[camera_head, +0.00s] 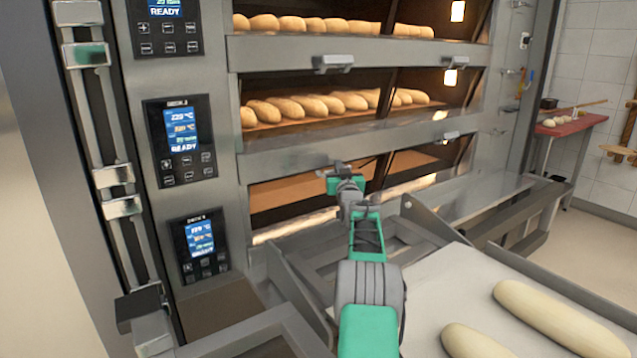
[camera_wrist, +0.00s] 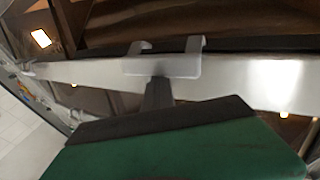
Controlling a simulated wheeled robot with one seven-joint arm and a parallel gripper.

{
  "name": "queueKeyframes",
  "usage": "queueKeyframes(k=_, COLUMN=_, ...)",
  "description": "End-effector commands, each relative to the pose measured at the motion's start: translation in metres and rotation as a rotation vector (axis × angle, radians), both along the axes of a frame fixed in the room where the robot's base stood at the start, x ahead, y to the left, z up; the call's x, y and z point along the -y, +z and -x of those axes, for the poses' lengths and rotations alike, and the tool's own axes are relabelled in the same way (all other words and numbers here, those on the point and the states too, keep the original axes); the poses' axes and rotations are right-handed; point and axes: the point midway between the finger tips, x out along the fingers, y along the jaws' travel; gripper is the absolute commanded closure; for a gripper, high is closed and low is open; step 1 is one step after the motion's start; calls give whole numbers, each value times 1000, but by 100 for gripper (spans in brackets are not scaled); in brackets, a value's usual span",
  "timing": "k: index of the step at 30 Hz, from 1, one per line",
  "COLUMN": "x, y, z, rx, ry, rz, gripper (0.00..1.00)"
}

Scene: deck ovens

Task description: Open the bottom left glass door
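The bottom left glass door (camera_head: 290,190) is the left pane of the lowest visible oven deck in the head view. It looks closed, with a pale band along its lower edge. My gripper (camera_head: 342,168) is in front of its upper right part and hides its handle in that view. In the wrist view a pale metal handle (camera_wrist: 165,64) with two short prongs stands on a bright rail (camera_wrist: 235,80). The dark finger end of my gripper (camera_wrist: 158,90) meets the handle's edge. Whether the fingers are apart or closed around it cannot be told.
Two decks above hold rows of bread (camera_head: 310,104). Control panels (camera_head: 200,240) line the oven's left side. A metal frame (camera_head: 285,285) and a pale board (camera_head: 450,290) with dough loaves (camera_head: 560,320) stand close in front, leaving little room. A red-topped table (camera_head: 575,122) is at the far right.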

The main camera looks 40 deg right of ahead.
Motion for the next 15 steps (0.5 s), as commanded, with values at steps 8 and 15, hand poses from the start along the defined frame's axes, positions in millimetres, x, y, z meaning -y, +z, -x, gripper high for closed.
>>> queueKeyframes(k=8, x=-8, y=-35, z=-1, rx=-30, ry=14, rz=-31, gripper=100)
queueKeyframes(k=15, x=-16, y=-35, z=29, rx=-27, ry=2, rz=-27, gripper=100)
